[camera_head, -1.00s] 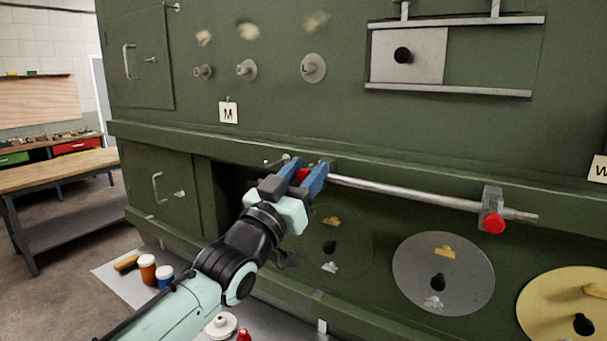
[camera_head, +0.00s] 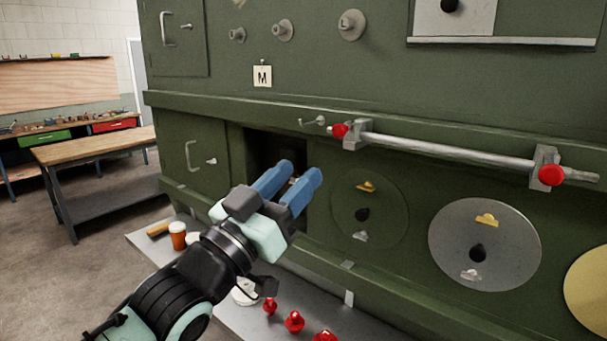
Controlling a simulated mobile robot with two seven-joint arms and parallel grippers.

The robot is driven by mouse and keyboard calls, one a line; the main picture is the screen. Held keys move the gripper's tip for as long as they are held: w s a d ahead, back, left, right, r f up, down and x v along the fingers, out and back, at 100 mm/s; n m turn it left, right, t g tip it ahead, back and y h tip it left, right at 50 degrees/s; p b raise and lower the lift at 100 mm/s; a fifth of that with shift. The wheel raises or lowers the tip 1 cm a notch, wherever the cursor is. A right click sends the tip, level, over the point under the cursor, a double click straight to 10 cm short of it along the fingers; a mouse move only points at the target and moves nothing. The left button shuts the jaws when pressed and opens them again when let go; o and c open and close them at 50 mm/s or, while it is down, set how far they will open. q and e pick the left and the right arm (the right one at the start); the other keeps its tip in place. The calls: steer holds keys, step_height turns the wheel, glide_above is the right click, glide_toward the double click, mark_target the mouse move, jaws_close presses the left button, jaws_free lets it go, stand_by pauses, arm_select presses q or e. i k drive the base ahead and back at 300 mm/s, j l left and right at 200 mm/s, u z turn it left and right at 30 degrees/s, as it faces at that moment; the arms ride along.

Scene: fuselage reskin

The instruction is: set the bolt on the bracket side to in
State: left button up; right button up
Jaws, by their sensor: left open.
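A grey metal rod (camera_head: 450,148) runs along the ledge of the green panel through two grey brackets. A red knob (camera_head: 340,130) is at the rod's left end, close beside the left bracket (camera_head: 356,135). A second red knob (camera_head: 551,176) is on the front of the right bracket (camera_head: 544,160), and the rod sticks out past it to the right. I cannot tell which of these is the named bolt. My left gripper (camera_head: 300,172) is open with blue fingers, below and left of the left knob, apart from it, in front of a dark opening. My right gripper is not in view.
A dark opening (camera_head: 262,150) lies behind my left gripper. Round discs, one grey (camera_head: 484,245), line the lower panel. A grey shelf (camera_head: 235,318) below holds red pieces (camera_head: 294,321) and an orange jar (camera_head: 178,236). A workbench (camera_head: 95,147) stands at the left.

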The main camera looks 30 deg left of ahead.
mark_target(551, 173)
steer(key=k+j, duration=0.1)
steer(key=k, duration=0.9)
